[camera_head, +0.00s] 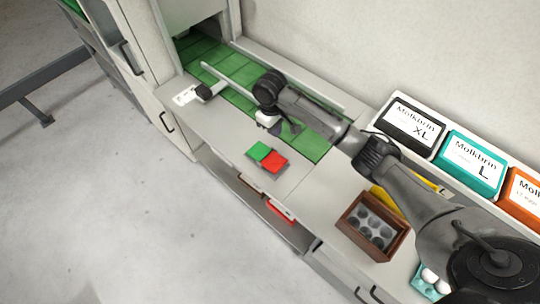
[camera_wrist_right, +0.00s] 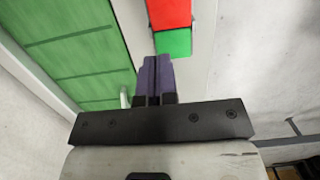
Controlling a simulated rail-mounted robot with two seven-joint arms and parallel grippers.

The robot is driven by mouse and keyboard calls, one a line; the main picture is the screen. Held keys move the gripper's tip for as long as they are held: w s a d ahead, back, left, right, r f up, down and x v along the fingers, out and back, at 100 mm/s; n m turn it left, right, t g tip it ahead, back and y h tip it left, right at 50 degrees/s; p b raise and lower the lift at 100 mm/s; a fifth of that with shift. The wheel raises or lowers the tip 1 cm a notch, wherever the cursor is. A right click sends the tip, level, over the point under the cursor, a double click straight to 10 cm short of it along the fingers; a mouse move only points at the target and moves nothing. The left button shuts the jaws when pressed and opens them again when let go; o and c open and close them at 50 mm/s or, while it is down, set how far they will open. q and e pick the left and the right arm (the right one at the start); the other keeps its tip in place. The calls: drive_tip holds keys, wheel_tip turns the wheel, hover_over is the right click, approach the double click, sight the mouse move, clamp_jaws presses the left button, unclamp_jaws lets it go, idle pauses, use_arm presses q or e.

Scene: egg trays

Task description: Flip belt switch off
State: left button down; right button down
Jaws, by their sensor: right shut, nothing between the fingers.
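The belt switch has a green half (camera_head: 259,151) and a red half (camera_head: 274,162) and sits on the grey counter beside the green belt (camera_head: 236,68). I cannot tell which half is pressed in. My right gripper (camera_head: 290,129) is over the counter and belt edge, just behind the switch in the head view. In the right wrist view its purple fingers (camera_wrist_right: 155,65) are together and empty. Their tips point close to the green half (camera_wrist_right: 173,42), with the red half (camera_wrist_right: 170,12) beyond it. Contact cannot be told. My left gripper is not in view.
Black, teal and orange egg cartons (camera_head: 411,126) (camera_head: 470,164) (camera_head: 525,192) stand along the back right. A brown wooden box (camera_head: 347,226) with dark round hollows is on the counter. A small black device (camera_head: 204,91) sits by the belt's far left. Counter around the switch is clear.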

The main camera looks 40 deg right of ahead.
idle(0.3)
drive_tip(key=b, duration=0.1)
approach(278, 159)
drive_tip(key=f, duration=0.5)
drive_tip(key=shift+s+d+f, duration=0.1)
drive_tip(key=shift+s+f, duration=0.2)
drive_tip(key=shift+s, duration=0.05)
drive_tip(key=shift+s+f, duration=0.1)
drive_tip(key=shift+f, duration=0.85)
